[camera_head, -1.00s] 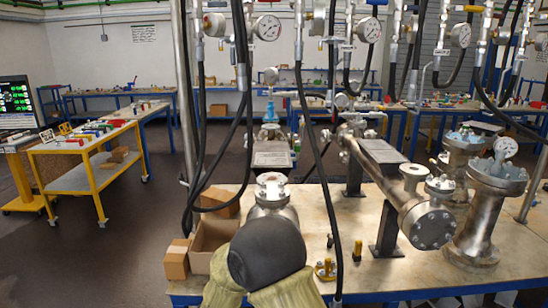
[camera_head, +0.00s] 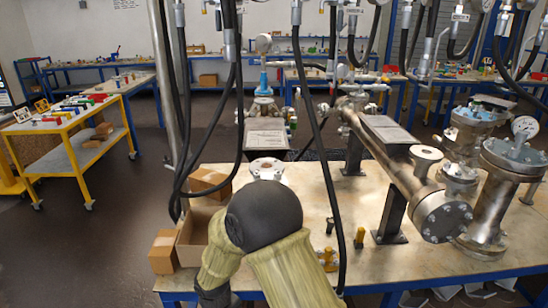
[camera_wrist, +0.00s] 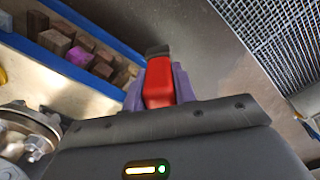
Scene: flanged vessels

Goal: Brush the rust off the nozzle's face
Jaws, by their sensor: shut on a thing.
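My gripper (camera_wrist: 159,90) is shut on a red brush handle (camera_wrist: 159,82) in the wrist view, with purple fingers on both sides of it. A dark part (camera_wrist: 158,51) shows at the handle's far end; bristles cannot be made out. In the head view a flanged nozzle (camera_head: 267,167) faces up behind my arm, which hides the body below it. Rust on its face is too small to tell. In the wrist view a metal flange with bolts (camera_wrist: 28,122) shows at the lower left, apart from the brush. My gripper is hidden in the head view.
A horizontal flanged vessel (camera_head: 408,180) and upright vessels (camera_head: 495,205) stand on the bench's right side. Cardboard boxes (camera_head: 165,252) sit at its left edge. Black hoses (camera_head: 333,200) hang before the bench. Wooden blocks (camera_wrist: 78,56) and a floor grating (camera_wrist: 275,35) show in the wrist view.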

